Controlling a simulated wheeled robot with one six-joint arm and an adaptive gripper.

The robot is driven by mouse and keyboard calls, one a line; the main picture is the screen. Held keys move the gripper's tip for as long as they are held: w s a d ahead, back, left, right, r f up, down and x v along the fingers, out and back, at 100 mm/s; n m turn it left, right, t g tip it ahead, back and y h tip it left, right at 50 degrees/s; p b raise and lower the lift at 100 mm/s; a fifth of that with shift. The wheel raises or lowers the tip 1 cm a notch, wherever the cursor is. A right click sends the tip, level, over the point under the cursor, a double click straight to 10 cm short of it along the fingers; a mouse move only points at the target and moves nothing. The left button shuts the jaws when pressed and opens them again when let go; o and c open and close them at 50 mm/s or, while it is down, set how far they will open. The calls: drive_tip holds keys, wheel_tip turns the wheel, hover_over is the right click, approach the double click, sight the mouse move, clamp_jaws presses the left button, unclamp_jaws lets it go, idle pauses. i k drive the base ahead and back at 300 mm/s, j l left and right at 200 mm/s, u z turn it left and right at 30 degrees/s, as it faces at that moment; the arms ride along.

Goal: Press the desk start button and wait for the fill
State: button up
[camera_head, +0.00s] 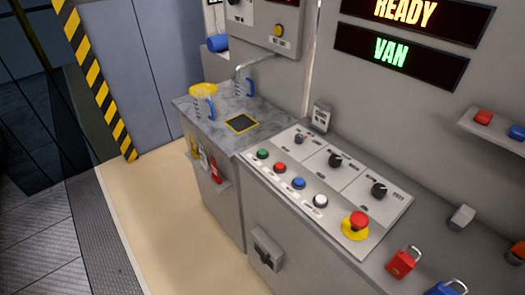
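The desk panel (345,185) is a sloped light-grey face with a row of round push buttons. From left to right they are a green button (263,153), a red button (281,167), a blue button (299,183) and a white button (320,201). Their labels are too small to read. A large red mushroom button (358,221) on a yellow base is at the right end. Black knobs (335,160) sit behind the row. Left of the desk, a clear jug (243,88) with a blue handle stands under the spout (262,63). My gripper is not in view.
Displays read "READY" (404,13) and "VAN" (390,52). A yellow-topped jug (203,100) stands on the marbled counter (215,130) beside a yellow-edged dark square (241,123). Padlocks (402,262) lie at the right. A striped post (95,85) is at the left. Beige floor (165,220) is clear.

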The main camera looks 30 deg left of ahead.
sight(261, 153)
drive_tip(key=j+u, duration=0.35)
drive_tip(key=i+j+u, duration=0.15)
drive_tip(key=j+u, duration=0.2)
drive_tip(key=i+j+u, duration=0.15)
drive_tip(key=j+u, duration=0.2)
